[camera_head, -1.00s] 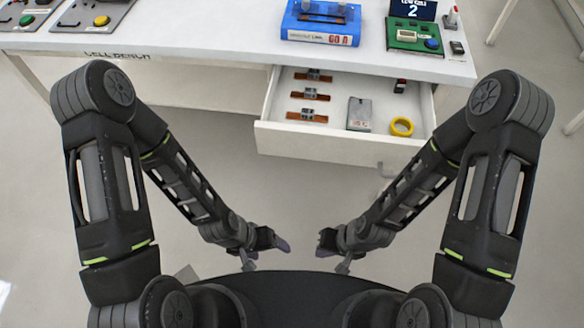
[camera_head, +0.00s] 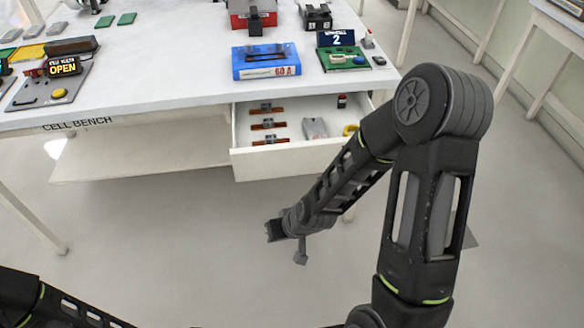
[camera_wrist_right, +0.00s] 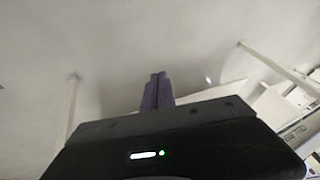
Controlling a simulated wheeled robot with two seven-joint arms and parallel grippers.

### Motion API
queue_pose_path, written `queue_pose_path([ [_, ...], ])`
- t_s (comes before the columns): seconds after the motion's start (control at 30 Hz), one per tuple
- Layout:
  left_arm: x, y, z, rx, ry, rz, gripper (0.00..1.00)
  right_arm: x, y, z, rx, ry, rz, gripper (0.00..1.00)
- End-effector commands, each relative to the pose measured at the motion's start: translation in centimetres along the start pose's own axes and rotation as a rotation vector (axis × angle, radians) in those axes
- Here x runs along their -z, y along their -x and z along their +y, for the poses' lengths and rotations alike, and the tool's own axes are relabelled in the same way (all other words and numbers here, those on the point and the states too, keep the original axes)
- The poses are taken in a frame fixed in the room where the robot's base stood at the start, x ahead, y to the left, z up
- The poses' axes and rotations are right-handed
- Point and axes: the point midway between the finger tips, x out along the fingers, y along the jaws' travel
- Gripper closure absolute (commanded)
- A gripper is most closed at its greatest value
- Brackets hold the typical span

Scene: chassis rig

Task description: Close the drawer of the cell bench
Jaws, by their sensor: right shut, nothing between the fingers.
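The cell bench (camera_head: 150,93) is a white table across the head view. Its drawer (camera_head: 290,160) is pulled out under the right part of the bench top. Inside lie several orange-brown strips with metal blocks (camera_head: 268,124), a grey box (camera_head: 314,127) and a yellow ring (camera_head: 350,130) partly behind my right arm. My right gripper (camera_head: 270,230) is in front of and below the drawer, apart from it. In the right wrist view its fingers (camera_wrist_right: 158,90) are together and empty. My left gripper is out of view; only part of that arm shows at the lower left.
On the bench top stand a blue box (camera_head: 265,62), a green board with a display (camera_head: 345,58) and a grey panel with a lit OPEN sign (camera_head: 62,66). Another table (camera_head: 560,30) is at the right. The floor (camera_head: 150,230) in front of the bench is clear.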

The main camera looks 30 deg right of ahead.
Motion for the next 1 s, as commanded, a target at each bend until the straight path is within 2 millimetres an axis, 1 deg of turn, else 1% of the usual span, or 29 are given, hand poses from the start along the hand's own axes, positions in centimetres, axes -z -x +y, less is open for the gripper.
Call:
queue_pose_path([
  [0.03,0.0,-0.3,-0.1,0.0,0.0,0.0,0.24,1.9,1.1,1.0,-0.015,0.018,0.039,1.0],
  [0.07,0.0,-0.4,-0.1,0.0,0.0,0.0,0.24,2.9,1.9,1.5,-0.023,0.034,0.057,1.0],
  [0.1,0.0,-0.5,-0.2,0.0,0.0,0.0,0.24,4.2,3.0,2.3,-0.035,0.059,0.083,1.0],
  [0.17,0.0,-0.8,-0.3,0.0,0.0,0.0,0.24,6.4,5.2,3.5,-0.057,0.113,0.124,1.0],
  [0.2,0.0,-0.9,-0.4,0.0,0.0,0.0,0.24,7.9,7.1,4.5,-0.075,0.16,0.152,1.0],
  [0.27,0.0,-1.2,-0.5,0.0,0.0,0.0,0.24,9.9,10.3,5.8,-0.104,0.256,0.19,1.0],
  [0.3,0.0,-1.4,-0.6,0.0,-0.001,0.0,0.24,10.9,12.6,6.5,-0.122,0.336,0.209,1.0],
  [0.37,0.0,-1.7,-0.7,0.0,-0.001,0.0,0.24,11.9,16.2,7.2,-0.145,0.489,0.226,1.0],
  [0.4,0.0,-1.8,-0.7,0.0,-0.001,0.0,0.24,12.1,18.1,7.3,-0.152,0.6,0.226,1.0],
  [0.5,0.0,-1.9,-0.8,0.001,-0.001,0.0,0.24,11.8,21.3,6.8,-0.147,0.862,0.213,1.0],
  [0.6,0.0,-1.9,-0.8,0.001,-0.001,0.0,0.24,10.9,22.8,6.0,-0.121,1.078,0.193,1.0],
  [0.7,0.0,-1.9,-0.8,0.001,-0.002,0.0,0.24,10.2,23.2,5.3,-0.093,1.222,0.178,1.0],
  [0.83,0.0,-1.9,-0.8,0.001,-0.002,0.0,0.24,9.8,23.3,4.9,-0.076,1.303,0.17,1.0],
  [1.0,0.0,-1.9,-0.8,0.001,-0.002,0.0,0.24,9.8,23.3,4.9,-0.074,1.31,0.169,1.0],
])
